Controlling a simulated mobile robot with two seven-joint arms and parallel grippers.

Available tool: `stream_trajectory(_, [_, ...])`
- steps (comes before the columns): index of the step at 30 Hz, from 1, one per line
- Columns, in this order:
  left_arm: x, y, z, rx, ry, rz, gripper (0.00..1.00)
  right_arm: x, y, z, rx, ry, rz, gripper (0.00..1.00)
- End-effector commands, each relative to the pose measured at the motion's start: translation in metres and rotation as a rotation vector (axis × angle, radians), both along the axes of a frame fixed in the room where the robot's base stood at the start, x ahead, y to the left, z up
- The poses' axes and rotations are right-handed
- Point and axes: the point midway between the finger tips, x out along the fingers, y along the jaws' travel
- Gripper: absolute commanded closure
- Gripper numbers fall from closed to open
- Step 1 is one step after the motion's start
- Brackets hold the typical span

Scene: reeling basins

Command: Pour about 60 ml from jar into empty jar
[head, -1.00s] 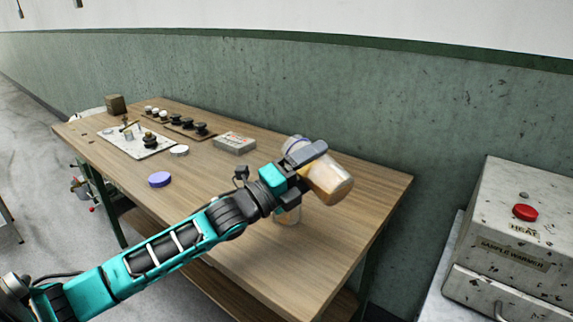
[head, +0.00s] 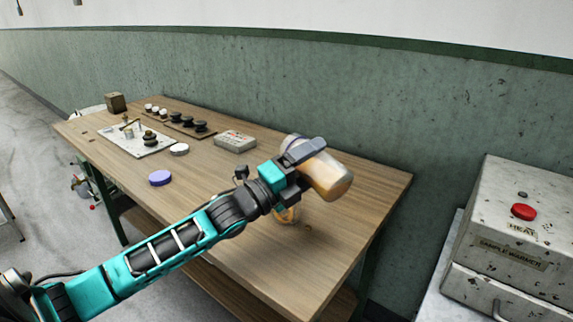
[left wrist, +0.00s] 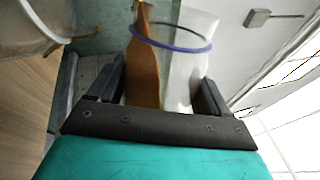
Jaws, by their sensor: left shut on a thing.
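My left gripper (head: 300,168) is shut on a clear jar (head: 328,177) with a purple rim and orange-brown liquid inside. In the left wrist view the held jar (left wrist: 187,75) lies between the fingers, with liquid along one side reaching past the rim. A second clear jar (head: 288,215) stands on the table beneath, mostly hidden by my gripper, with orange showing in it. It also shows in the left wrist view (left wrist: 22,30), with brown streaks by its rim. My right gripper is out of view.
A small orange spot (head: 308,228) lies on the wooden table (head: 225,185) beside the lower jar. A purple lid (head: 160,178), a white lid (head: 179,149) and a grey box (head: 235,142) lie farther left. A sample warmer (head: 510,245) stands at right.

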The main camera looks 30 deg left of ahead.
Motion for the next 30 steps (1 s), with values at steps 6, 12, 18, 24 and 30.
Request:
stream_trajectory(6, [0.0000,0.0001,0.0025,-0.012,0.001,-0.001,0.63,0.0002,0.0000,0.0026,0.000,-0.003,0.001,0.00])
stream_trajectory(12, [0.0003,0.0015,0.0035,-0.024,0.006,-0.001,0.63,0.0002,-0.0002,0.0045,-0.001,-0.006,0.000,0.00])
stream_trajectory(18, [0.0007,0.0028,0.0048,-0.040,0.011,0.000,0.63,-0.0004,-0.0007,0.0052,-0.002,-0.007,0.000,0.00])
stream_trajectory(24, [0.0006,0.0020,0.0061,-0.056,0.017,-0.001,0.63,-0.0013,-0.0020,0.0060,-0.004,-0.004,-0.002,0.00])
stream_trajectory(30, [-0.0002,-0.0008,0.0057,-0.063,0.019,-0.001,0.63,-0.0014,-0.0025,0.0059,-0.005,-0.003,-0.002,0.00])
